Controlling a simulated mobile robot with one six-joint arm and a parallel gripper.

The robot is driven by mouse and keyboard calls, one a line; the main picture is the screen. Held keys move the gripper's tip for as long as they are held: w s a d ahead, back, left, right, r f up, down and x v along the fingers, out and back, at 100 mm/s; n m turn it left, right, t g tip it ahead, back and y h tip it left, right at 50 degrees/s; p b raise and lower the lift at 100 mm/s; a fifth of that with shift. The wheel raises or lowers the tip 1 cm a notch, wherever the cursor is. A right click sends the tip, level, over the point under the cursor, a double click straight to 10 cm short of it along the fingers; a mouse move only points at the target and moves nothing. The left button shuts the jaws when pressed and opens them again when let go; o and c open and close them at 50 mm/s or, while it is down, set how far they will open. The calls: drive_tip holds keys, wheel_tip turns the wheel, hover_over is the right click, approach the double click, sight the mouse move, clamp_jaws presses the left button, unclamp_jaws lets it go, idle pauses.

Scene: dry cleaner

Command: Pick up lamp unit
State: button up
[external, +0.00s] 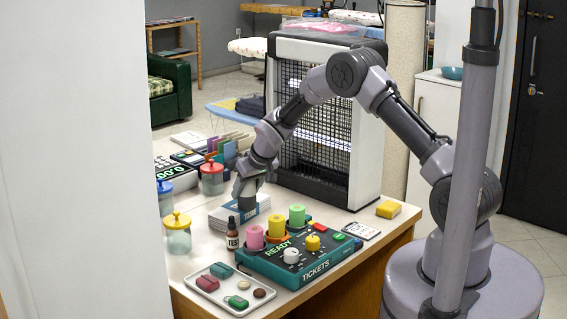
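A teal box marked READY and TICKETS (290,262), which looks like the lamp unit, sits on the table. It carries a pink cylinder (255,238), a yellow one (277,226) and a green one (297,215), plus knobs and coloured buttons. My gripper (244,206) points down just behind and left of this box, at a white and blue box (225,215). It appears apart from the teal box. Its fingertips are small and partly hidden, so I cannot tell whether they are open or hold anything.
A dark bottle (232,235) stands close left of the teal box. A tray (214,297) with small items lies in front. Lidded jars (178,238) stand at left. A tall cage-fronted white unit (365,150) stands behind. A yellow block (389,209) lies at right.

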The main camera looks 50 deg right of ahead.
clamp_jaws()
wheel_tip(320, 180, up, 9)
drive_tip(key=p, duration=0.3)
drive_tip(key=w+a+b, duration=0.2)
drive_tip(key=w+b, duration=0.1)
drive_tip(key=b, duration=0.4)
hover_over(232, 208)
wheel_tip(232, 208, down, 9)
drive_tip(key=shift+d+f, duration=0.1)
drive_tip(key=shift+w+r, duration=0.1)
drive_tip(key=shift+r, duration=0.1)
